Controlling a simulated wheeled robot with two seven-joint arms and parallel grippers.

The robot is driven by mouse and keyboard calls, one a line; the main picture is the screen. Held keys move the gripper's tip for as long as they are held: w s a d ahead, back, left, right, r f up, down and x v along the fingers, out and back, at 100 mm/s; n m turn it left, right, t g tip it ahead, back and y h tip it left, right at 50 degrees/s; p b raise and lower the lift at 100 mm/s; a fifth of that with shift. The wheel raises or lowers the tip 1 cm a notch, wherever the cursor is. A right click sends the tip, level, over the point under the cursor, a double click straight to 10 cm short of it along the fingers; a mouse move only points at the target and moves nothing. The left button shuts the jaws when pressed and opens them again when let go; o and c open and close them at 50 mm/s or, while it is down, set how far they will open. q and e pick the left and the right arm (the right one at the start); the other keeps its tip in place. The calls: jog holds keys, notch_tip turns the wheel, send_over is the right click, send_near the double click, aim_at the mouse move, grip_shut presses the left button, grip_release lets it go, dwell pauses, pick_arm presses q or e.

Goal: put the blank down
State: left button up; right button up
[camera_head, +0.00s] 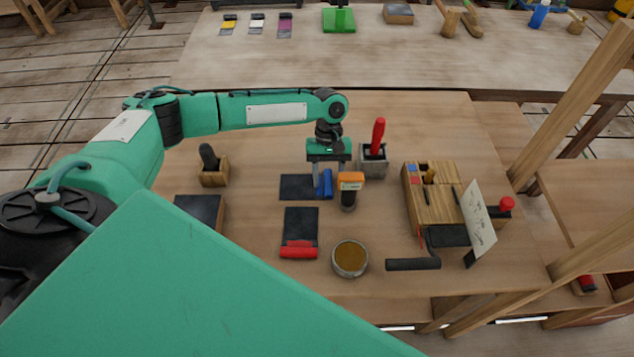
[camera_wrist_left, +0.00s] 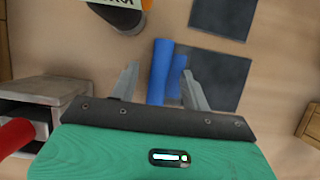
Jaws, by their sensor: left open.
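A blue cylinder (camera_head: 327,183), which I take to be the blank, lies at the right end of a dark flat pad (camera_head: 297,187). In the left wrist view the blue cylinder (camera_wrist_left: 160,72) lies between the fingers, beside a second blue strip at the edge of the dark pad (camera_wrist_left: 217,75). My left gripper (camera_head: 328,174) is open and points down over it; the wrist view shows the spread fingers (camera_wrist_left: 159,68). I cannot tell whether a finger touches it. My right gripper is not in view.
An orange-topped dark object (camera_head: 349,188) stands close on the right. A grey box with a red handle (camera_head: 373,160) is behind it. A second dark pad with a red cylinder (camera_head: 299,252), a round tin (camera_head: 350,258) and a wooden block (camera_head: 433,195) are nearby.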

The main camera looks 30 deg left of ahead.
pick_arm(q)
grip_shut()
dwell(0.3)
